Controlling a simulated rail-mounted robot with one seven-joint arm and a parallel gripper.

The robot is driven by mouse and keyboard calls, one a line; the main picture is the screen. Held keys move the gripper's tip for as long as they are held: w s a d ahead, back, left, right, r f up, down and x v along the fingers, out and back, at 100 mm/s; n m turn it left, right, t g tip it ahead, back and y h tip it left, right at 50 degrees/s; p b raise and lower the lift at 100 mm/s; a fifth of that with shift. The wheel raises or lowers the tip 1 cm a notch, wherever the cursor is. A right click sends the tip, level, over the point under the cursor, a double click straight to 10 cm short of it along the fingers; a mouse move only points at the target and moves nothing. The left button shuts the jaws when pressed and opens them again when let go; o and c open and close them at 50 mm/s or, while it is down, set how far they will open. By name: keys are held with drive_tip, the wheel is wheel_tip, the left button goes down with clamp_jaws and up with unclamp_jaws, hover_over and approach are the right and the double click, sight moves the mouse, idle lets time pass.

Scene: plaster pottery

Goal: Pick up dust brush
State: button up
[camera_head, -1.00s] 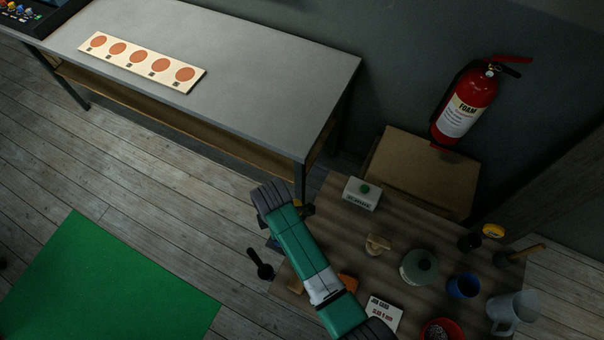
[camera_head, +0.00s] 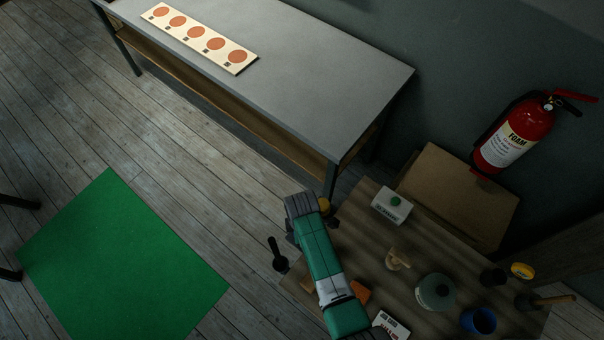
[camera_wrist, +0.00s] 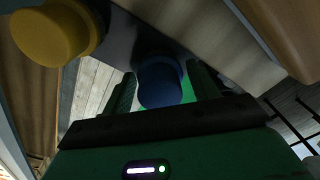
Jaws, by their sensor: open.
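A dark-headed tool with a wooden handle (camera_head: 556,299) lies at the right side of the low wooden table in the head view. It looks like a brush, but I cannot be sure it is the dust brush. My gripper (camera_wrist: 160,72) is open in the wrist view. A blue rounded thing (camera_wrist: 159,82) shows between its fingers, and I cannot tell whether it touches them. A yellow rounded thing (camera_wrist: 48,36) is at the upper left there. In the head view my arm hides the gripper tips, near the table's left edge.
The wooden table (camera_head: 360,225) holds a white box (camera_head: 391,206), a lidded jar (camera_head: 435,292), a blue cup (camera_head: 479,320) and a card (camera_head: 391,327). A grey bench (camera_head: 300,80) stands behind. A fire extinguisher (camera_head: 514,137) is at right.

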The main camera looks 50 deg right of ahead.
drive_tip(key=c, duration=0.7)
wheel_tip(320, 180, up, 10)
drive_tip(key=shift+r+p, duration=0.1)
drive_tip(key=shift+p, duration=0.6)
drive_tip(key=shift+c, duration=0.2)
